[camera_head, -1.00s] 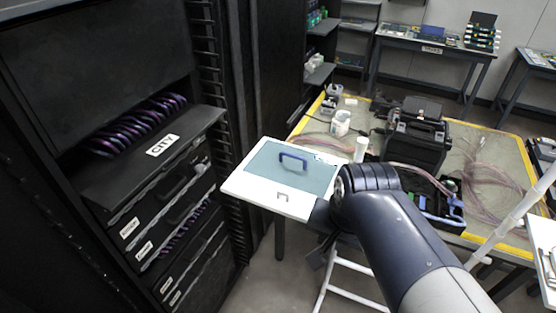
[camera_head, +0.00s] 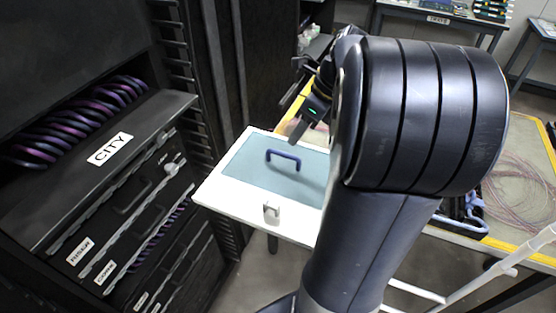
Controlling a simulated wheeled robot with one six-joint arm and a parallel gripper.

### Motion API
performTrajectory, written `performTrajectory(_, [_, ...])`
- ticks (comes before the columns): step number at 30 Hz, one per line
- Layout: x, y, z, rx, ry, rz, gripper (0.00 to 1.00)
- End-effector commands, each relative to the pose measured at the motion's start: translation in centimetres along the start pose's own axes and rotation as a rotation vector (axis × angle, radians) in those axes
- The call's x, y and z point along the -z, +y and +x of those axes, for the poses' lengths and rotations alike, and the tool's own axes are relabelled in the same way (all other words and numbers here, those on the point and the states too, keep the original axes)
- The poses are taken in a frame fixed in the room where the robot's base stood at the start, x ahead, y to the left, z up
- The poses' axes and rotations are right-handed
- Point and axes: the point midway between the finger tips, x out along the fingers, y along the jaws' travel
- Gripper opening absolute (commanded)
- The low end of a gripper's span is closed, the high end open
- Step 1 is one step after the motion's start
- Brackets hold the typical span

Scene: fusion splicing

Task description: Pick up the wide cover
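A flat teal panel with a dark blue U-shaped handle (camera_head: 284,158), which looks like the wide cover (camera_head: 248,160), lies in a white frame (camera_head: 232,203). The handle stands up from the panel. A small light-coloured latch or knob (camera_head: 272,209) sits on the frame's near edge. My gripper (camera_head: 298,132) is above the panel's far side, beyond and slightly right of the handle. It appears apart from the handle. Its fingertips are small and dark, so whether they are open is unclear. My arm hides the right part of the panel and frame.
A black rack with drawers (camera_head: 130,200) and a CITY label (camera_head: 110,148) stands close on the left. A yellow-edged table (camera_head: 520,185) with loose fibres lies behind my arm to the right.

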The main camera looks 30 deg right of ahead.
Motion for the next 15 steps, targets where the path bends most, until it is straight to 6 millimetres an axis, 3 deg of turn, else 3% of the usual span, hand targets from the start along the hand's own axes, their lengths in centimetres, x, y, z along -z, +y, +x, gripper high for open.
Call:
performTrajectory(3, [0.0,0.1,1.9,-0.004,0.002,-0.001,0.22])
performTrajectory(10, [0.0,0.0,3.6,-0.002,0.002,-0.002,0.22])
performTrajectory(15, [0.1,-0.2,6.2,-0.005,0.003,-0.003,0.22])
